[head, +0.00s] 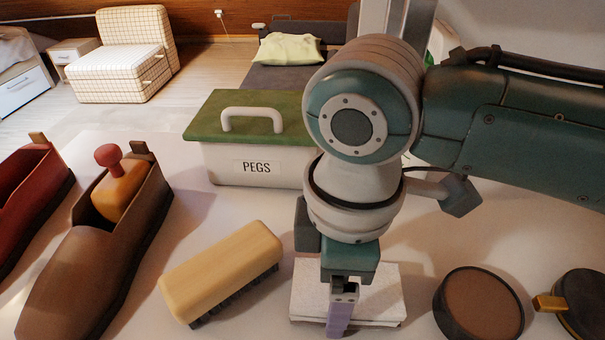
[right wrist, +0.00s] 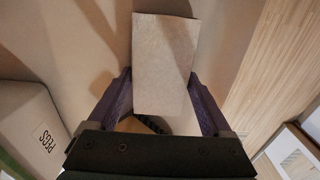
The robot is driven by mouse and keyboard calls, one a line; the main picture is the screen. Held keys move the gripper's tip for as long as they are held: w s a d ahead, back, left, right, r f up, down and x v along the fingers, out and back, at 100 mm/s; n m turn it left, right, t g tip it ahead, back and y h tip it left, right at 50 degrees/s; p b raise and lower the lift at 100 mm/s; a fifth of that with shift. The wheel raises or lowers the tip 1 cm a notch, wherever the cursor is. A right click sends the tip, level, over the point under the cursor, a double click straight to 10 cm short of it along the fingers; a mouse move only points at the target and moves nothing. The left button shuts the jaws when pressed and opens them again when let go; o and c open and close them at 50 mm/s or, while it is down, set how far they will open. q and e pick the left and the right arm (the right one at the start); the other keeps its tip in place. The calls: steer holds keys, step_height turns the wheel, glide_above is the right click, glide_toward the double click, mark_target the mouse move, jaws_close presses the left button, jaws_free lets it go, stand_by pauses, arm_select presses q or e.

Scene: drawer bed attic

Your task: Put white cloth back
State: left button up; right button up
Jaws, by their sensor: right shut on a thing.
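The white cloth (head: 378,290) is a flat folded pad in front of me, just right of the wooden brush. My right gripper (head: 340,318) reaches down over it, with a purple finger in front of its near side. In the right wrist view the cloth (right wrist: 165,62) lies between the two purple fingers of the right gripper (right wrist: 160,78), which are shut on its sides. I cannot tell whether the cloth touches the table or hangs just above it. My left gripper is not in view.
A wooden brush (head: 222,268) lies left of the cloth, and a round brown tin (head: 480,305) and dark lid (head: 585,300) lie right. Behind stands a PEGS box (head: 225,165) with a green lid. Brown (head: 85,260) and red (head: 30,200) shoes stand at left.

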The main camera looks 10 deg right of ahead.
steer(key=shift+f, duration=0.1)
steer(key=o, duration=1)
step_height(320, 180, up, 12)
steer(key=p, duration=0.3)
steer(key=s+a+f+m+t+y, duration=0.1)
steer(key=s+a+f+m+y, duration=0.2)
steer(key=s+a+m+y, duration=0.15)
steer(key=s+d+m+t+h, duration=0.1)
steer(key=s+d+m, duration=0.1)
steer(key=d, duration=0.3)
steer(key=s+d+f+m+h, duration=0.1)
steer(key=s+d+m+h, duration=0.1)
steer(key=d, duration=0.3)
steer(key=s+d+f+m+t+h, duration=0.1)
steer(key=s+d+m, duration=0.3)
steer(key=d, duration=0.1)
steer(key=shift+t, duration=0.3)
